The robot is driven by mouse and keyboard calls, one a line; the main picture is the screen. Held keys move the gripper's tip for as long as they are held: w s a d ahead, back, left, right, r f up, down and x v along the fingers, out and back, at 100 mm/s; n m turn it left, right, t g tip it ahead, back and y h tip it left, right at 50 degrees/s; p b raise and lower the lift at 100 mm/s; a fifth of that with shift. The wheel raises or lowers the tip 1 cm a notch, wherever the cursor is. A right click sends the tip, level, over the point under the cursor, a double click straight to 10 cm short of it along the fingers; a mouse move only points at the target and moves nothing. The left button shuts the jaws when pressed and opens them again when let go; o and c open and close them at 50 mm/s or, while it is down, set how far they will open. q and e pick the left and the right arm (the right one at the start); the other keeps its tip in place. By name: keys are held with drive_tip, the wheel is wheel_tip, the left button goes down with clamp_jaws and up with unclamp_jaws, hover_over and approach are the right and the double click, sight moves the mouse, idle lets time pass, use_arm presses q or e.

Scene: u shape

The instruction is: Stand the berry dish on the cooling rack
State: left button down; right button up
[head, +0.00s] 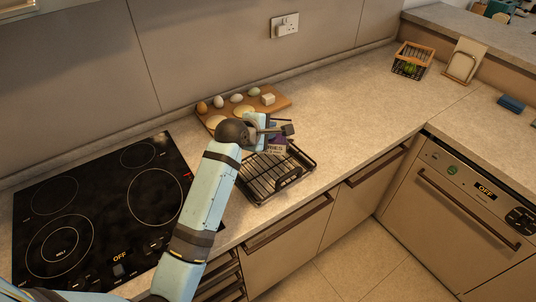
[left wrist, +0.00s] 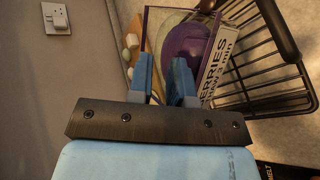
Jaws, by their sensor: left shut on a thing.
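The berry dish (head: 277,146) is a small clear box with a purple rim and a label reading "BERRIES". In the left wrist view the dish (left wrist: 187,42) shows just beyond my fingers, with a purple shape inside it. My left gripper (head: 280,130) is shut on the dish; its blue fingers show in the left wrist view (left wrist: 166,75). The cooling rack (head: 262,181) is a black wire rack on the counter, and it also shows in the left wrist view (left wrist: 268,75). The dish appears at the rack's back edge; I cannot tell whether it touches. My right gripper is not in view.
A wooden board (head: 284,101) with several eggs and pale pieces lies behind the rack. The black hob (head: 100,205) is left of it. A wire basket (head: 411,62) stands far back right. The counter (head: 360,110) between rack and basket is clear.

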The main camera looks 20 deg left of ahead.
use_arm(q)
wheel_tip(320, 180, down, 10)
drive_tip(key=shift+p, duration=0.3)
drive_tip(key=c, duration=1.1)
unclamp_jaws()
drive_tip(key=shift+o, duration=0.2)
drive_tip(key=shift+s, duration=0.1)
drive_tip(key=v, duration=1.1)
drive_tip(key=shift+s+r+b, duration=0.2)
drive_tip(key=shift+s+b, duration=0.15)
drive_tip(key=shift+b, duration=0.1)
drive_tip(key=shift+a, duration=0.1)
drive_tip(key=s+a+f+m+g+y, duration=0.2)
drive_tip(key=s+f+m+g, duration=0.15)
drive_tip(key=s+m, duration=0.9)
drive_tip(key=s+a+f+m+g+y, duration=0.15)
drive_tip(key=s+m+g, duration=0.4)
drive_tip(key=s, duration=1.15)
drive_tip(key=w+d+f+m+t+h, duration=0.1)
drive_tip(key=w+d+f+t, duration=0.2)
drive_tip(key=f, duration=0.3)
drive_tip(key=w+d+f+m+t+h, duration=0.1)
drive_tip(key=w+d+f+t+h, duration=0.1)
drive_tip(key=f+t, duration=0.3)
wheel_tip(320, 180, down, 2)
drive_tip(key=shift+w+d+f+t, duration=0.2)
drive_tip(key=shift+w+d+t, duration=0.2)
drive_tip(key=shift+d, duration=0.2)
